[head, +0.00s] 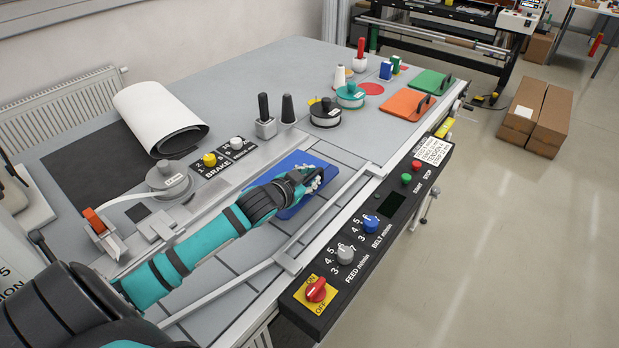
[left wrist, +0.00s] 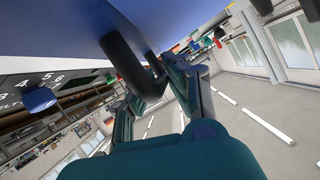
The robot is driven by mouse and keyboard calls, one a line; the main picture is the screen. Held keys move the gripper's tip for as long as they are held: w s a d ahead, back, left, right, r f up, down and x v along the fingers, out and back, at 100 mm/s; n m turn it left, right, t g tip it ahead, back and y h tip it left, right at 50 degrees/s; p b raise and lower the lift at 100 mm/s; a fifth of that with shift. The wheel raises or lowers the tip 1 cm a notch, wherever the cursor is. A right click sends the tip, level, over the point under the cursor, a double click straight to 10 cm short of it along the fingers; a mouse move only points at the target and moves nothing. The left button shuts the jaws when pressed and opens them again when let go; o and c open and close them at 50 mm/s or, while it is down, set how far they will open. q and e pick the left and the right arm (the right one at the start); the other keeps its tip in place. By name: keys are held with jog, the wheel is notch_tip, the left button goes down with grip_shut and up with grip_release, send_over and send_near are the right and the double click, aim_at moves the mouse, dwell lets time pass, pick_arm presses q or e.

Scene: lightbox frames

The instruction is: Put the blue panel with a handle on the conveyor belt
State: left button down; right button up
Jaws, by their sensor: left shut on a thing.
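The blue panel (head: 291,161) lies flat in the head view, over the grey conveyor belt (head: 238,262) with dark cross lines. I cannot tell whether it touches the belt or hangs just above it. My left gripper (head: 312,180) reaches over the panel and is shut on its handle. In the left wrist view, the panel (left wrist: 200,18) fills the top, with its dark handle (left wrist: 124,62) between the fingers of my left gripper (left wrist: 152,92). In the head view the gripper and forearm hide the handle and part of the panel. My right gripper is not in view.
A black control box (head: 375,235) with knobs and buttons runs along the front edge. Black-handled posts (head: 264,120) and a brake box (head: 222,155) stand behind the belt. Orange (head: 407,104) and green (head: 433,84) panels lie farther right. Metal rails edge the belt.

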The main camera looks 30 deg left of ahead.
pick_arm(q)
jog(key=shift+w+a, duration=0.3)
jog(key=shift+w, duration=0.25)
jog(key=shift+w+a, duration=0.3)
jog(key=shift+w, duration=0.2)
jog(key=shift+w+f, duration=0.1)
jog(key=shift+f, duration=0.15)
notch_tip(320, 180, down, 2)
jog(key=shift+f+p, duration=0.1)
jog(key=shift+p, duration=0.5)
jog(key=shift+f, duration=0.45)
jog(key=c, duration=1.3)
grip_release()
jog(key=shift+f, duration=0.1)
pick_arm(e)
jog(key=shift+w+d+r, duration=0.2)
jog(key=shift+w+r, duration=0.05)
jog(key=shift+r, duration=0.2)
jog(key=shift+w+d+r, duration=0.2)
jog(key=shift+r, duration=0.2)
pick_arm(q)
jog(key=b+v, duration=0.1)
jog(key=v, duration=0.9)
jog(key=shift+s, duration=0.4)
jog(key=shift+s+r, duration=0.4)
jog(key=shift+s, duration=0.2)
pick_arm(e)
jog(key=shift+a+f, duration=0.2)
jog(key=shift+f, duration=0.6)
